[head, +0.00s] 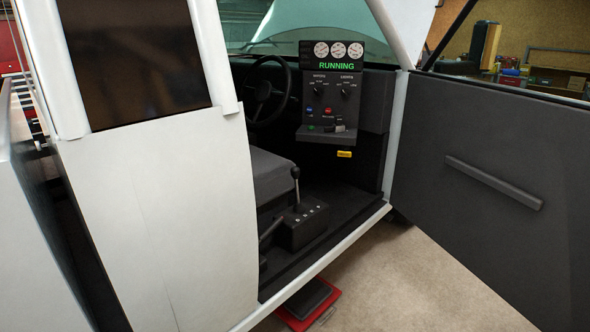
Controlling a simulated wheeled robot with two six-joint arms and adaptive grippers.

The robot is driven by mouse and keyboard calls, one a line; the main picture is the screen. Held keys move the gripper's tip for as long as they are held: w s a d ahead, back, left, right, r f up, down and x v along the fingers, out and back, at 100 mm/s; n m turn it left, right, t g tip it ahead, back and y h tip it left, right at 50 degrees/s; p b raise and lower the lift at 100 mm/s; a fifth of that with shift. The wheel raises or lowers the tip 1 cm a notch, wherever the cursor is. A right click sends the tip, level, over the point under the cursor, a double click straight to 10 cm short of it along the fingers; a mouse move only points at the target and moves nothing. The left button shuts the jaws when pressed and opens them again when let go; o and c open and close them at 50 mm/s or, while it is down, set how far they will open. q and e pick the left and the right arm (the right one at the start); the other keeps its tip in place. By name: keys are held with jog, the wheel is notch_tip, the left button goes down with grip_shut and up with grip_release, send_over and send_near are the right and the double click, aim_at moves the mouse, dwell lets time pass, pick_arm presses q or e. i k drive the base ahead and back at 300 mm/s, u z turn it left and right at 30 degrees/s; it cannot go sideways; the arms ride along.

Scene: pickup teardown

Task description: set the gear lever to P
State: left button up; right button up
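The gear lever (296,187) stands up from a dark console box (305,228) on the cab floor, beside the grey seat (268,175). It has a dark round knob on a thin metal shaft. Small pale marks run along the top of the box, too small to read, so I cannot tell which position the lever is in. A second dark lever (272,229) slants up at the near-left side of the box. Neither of my grippers is in the head view.
The open door (490,190) spans the right side. The white pickup body (160,215) blocks the left. The dashboard panel (333,95) shows "RUNNING" in green, under several gauges. A red object (308,305) lies below the sill.

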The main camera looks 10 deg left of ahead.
aim_at(299, 208)
jog(key=z, duration=0.75)
jog(key=i, duration=2.3)
jog(key=u, duration=0.85)
jog(key=i, duration=0.7)
jog(key=u, duration=0.65)
